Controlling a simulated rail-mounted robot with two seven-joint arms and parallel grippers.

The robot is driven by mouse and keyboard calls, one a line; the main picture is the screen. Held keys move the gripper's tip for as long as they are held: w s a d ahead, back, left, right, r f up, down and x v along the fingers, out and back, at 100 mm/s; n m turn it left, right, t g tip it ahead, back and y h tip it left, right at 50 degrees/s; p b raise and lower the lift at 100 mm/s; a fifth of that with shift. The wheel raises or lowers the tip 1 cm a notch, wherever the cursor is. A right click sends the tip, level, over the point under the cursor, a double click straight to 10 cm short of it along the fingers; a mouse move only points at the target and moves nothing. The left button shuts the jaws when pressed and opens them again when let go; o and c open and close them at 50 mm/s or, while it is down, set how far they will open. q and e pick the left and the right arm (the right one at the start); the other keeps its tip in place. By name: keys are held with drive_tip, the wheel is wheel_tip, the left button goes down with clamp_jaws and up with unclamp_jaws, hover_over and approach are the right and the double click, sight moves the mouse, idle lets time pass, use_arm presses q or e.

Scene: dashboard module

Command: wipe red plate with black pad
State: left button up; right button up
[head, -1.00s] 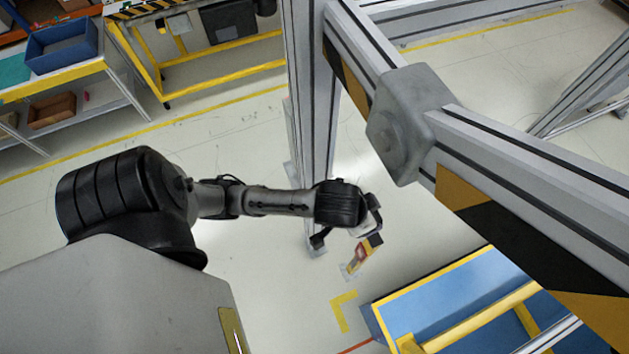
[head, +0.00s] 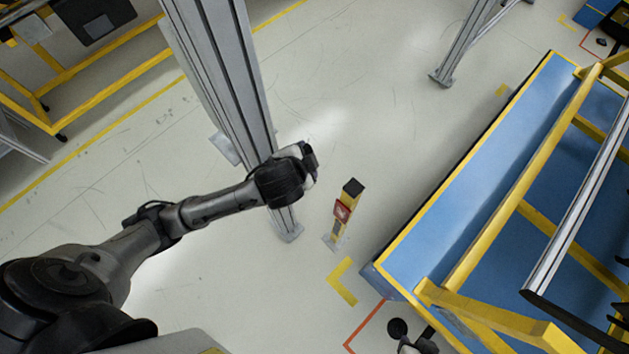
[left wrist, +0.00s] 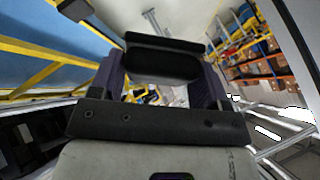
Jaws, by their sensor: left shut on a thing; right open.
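The black pad (left wrist: 162,66) is held between the two fingers of my left gripper (left wrist: 160,80) in the left wrist view. In the head view my left arm comes in from the left, and its gripper end (head: 306,160) is in front of the grey upright post; the pad cannot be made out there. My right gripper (head: 413,338) is open and empty at the bottom edge of the head view, partly cut off. A small red square sits on a yellow floor post, with the post apart from both grippers.
The yellow floor post (head: 341,215) stands right of my left gripper. A grey metal upright (head: 225,90) stands behind that arm. A blue platform with yellow rails (head: 470,190) fills the right. A yellow-framed table (head: 110,70) is at upper left. Open floor lies between.

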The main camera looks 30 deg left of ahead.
use_arm(q)
wheel_tip(320, 180, down, 23)
drive_tip(key=d+m+t+h+b, duration=0.2)
drive_tip(key=m+t+h+b, duration=0.55)
drive_tip(key=b, duration=1.25)
drive_tip(key=m+g+h+b, duration=0.3)
drive_tip(key=m+h+b, duration=0.4)
drive_tip(key=m+b, duration=0.7)
approach(339, 214)
drive_tip(key=s+d+r+n+b, duration=0.1)
drive_tip(key=s+d+n+b, duration=0.2)
drive_tip(key=shift+w+d, duration=0.15)
drive_tip(key=shift+w, duration=0.75)
drive_tip(key=shift+w+d, duration=0.15)
drive_tip(key=shift+w, duration=0.8)
drive_tip(key=shift+w+d, duration=0.2)
drive_tip(key=shift+w, duration=0.7)
drive_tip(key=shift+w, duration=0.3)
drive_tip(key=shift+w+d, duration=0.25)
drive_tip(key=shift+w, duration=0.45)
